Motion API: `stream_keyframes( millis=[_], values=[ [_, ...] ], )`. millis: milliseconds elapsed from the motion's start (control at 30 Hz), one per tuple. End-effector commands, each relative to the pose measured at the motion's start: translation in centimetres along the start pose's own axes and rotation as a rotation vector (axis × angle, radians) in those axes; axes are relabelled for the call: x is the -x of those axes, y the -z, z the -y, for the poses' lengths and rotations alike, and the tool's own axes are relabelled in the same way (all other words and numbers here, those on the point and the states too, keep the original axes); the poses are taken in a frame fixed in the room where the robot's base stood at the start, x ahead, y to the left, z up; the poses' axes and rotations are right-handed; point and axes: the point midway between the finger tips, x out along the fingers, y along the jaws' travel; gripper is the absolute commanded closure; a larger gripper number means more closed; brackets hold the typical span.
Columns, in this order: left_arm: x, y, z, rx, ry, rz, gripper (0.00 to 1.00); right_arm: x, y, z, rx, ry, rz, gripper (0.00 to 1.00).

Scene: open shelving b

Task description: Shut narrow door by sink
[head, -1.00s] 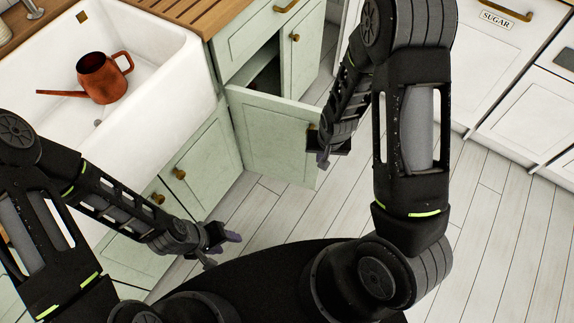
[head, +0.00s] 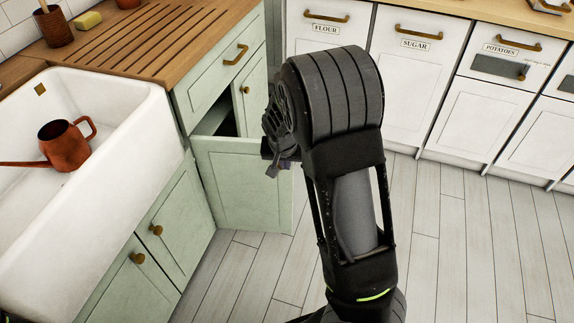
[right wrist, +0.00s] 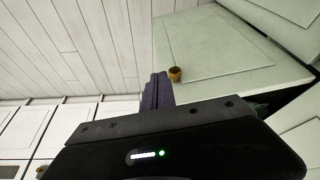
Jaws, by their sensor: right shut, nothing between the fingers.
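The narrow door (head: 245,190) is pale green and stands open, swung out from the cabinet just right of the sink. A dark gap (head: 222,122) shows behind its top edge. My right gripper (head: 272,168) is at the upper free edge of the door, partly hidden by my arm. In the right wrist view the door panel (right wrist: 225,45) fills the upper right, with its brass knob (right wrist: 175,73) right beside the fingertips. The right fingers (right wrist: 157,90) are shut with nothing between them. I cannot tell whether they touch the door. My left gripper is out of view.
The white sink (head: 120,130) holds a copper watering can (head: 66,145). A drawer with a brass handle (head: 235,55) is above the opening. White cabinets (head: 405,75) line the back. The plank floor (head: 460,250) is clear at right.

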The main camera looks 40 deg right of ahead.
Motion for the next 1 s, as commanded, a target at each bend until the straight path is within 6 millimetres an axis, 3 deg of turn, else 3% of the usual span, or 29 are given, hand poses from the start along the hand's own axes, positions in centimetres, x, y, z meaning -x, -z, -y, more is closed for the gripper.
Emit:
stream_keyframes(
  millis=[167, 567, 733, 1000],
  values=[
    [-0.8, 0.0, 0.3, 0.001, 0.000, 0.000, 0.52, -2.3, -0.1, -0.1, -0.001, -0.002, 0.001, 1.00],
    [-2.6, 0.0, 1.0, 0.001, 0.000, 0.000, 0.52, -10.2, -0.2, -0.1, -0.002, -0.002, 0.003, 1.00],
    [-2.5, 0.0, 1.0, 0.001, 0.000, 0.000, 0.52, -10.6, 2.6, -0.1, -0.002, 0.000, -0.002, 1.00],
    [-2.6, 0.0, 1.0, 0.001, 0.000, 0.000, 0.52, -11.0, 3.7, 0.0, 0.000, 0.001, 0.000, 1.00]
  ],
)
